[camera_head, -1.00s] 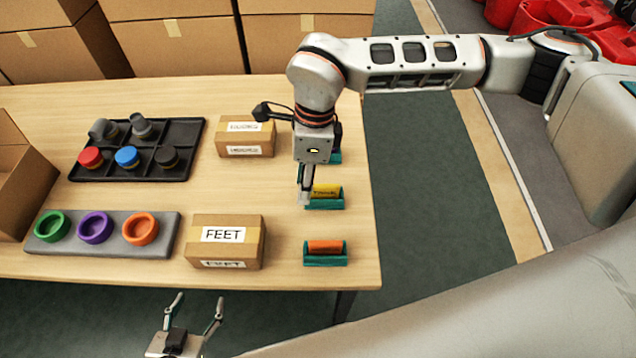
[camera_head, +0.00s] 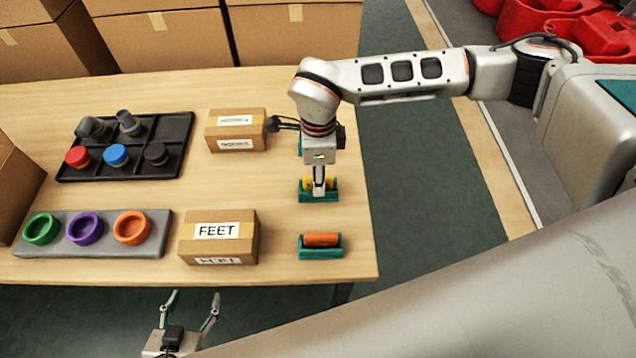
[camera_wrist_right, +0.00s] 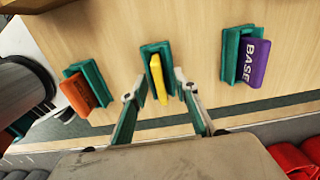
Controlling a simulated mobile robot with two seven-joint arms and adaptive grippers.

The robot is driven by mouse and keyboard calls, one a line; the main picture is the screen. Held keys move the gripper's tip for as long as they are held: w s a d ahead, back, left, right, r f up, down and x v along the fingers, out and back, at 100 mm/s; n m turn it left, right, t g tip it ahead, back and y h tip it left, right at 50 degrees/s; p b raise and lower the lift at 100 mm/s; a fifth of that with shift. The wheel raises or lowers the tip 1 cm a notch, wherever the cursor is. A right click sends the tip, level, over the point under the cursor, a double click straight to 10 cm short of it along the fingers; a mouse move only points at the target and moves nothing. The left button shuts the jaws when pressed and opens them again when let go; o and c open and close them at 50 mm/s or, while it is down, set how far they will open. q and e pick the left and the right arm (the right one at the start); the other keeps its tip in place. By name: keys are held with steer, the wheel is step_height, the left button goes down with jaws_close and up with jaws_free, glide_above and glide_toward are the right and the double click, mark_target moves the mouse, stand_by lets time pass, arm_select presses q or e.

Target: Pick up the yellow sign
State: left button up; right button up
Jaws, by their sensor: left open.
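The yellow sign (camera_wrist_right: 158,78) sits in a teal holder (camera_wrist_right: 149,49) on the table. In the head view, the yellow sign (camera_head: 307,184) is partly hidden behind my right gripper (camera_head: 319,191), which points down over it. In the right wrist view, my right gripper (camera_wrist_right: 156,90) is open, with one finger on each side of the yellow sign and visible gaps between. My left gripper (camera_head: 192,296) is open and empty, below the table's front edge.
An orange sign (camera_head: 321,240) and a purple BASE sign (camera_wrist_right: 256,63) rest in holders on either side. A FEET box (camera_head: 218,232), another labelled box (camera_head: 237,131), a black tray (camera_head: 175,165) and a grey ring holder (camera_head: 150,243) stand to the left.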

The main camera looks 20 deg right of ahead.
jaws_close()
steer(key=shift+r, duration=0.1)
